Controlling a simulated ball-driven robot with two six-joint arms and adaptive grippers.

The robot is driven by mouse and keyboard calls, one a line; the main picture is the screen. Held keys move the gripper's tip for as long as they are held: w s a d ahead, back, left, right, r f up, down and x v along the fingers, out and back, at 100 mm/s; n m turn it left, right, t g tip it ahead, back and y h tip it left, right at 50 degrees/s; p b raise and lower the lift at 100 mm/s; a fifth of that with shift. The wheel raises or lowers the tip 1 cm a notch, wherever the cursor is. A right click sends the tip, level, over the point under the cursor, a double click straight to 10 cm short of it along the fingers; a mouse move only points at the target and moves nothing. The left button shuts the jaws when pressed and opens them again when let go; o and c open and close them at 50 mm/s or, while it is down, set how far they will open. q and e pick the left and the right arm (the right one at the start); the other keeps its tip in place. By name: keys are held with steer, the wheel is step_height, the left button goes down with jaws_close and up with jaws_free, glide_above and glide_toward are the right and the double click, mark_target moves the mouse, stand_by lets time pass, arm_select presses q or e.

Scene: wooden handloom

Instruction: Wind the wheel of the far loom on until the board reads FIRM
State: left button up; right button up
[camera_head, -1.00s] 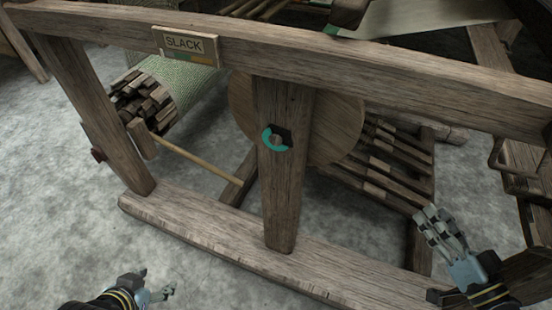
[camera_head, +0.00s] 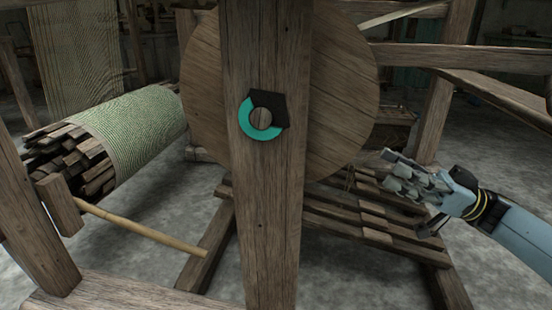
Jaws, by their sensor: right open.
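The loom's round wooden wheel (camera_head: 345,90) stands behind an upright post (camera_head: 266,210) in the middle of the head view. A teal ring-shaped mark (camera_head: 247,124) with a dark angular piece (camera_head: 270,103) sits around the hub on the post. The board is out of view now. My right gripper (camera_head: 395,172) is open and empty, right of the wheel's lower edge and in front of the slats, apart from the hub. My left gripper is not in view.
A roll of green woven cloth (camera_head: 145,125) with stacked wood ends lies at the left. A thin rod (camera_head: 140,231) runs from the left frame towards the post. Wooden treadle slats (camera_head: 340,215) lie below the wheel. Grey floor shows between the beams.

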mark_target(346, 143)
steer(key=b+x, duration=0.1)
steer(key=x, duration=0.8)
steer(key=shift+w+a+r, duration=0.1)
steer(key=shift+a+r, duration=0.2)
steer(key=shift+a, duration=0.2)
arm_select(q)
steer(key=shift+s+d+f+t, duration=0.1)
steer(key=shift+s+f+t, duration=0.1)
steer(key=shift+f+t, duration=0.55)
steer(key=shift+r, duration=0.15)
arm_select(e)
jaws_close()
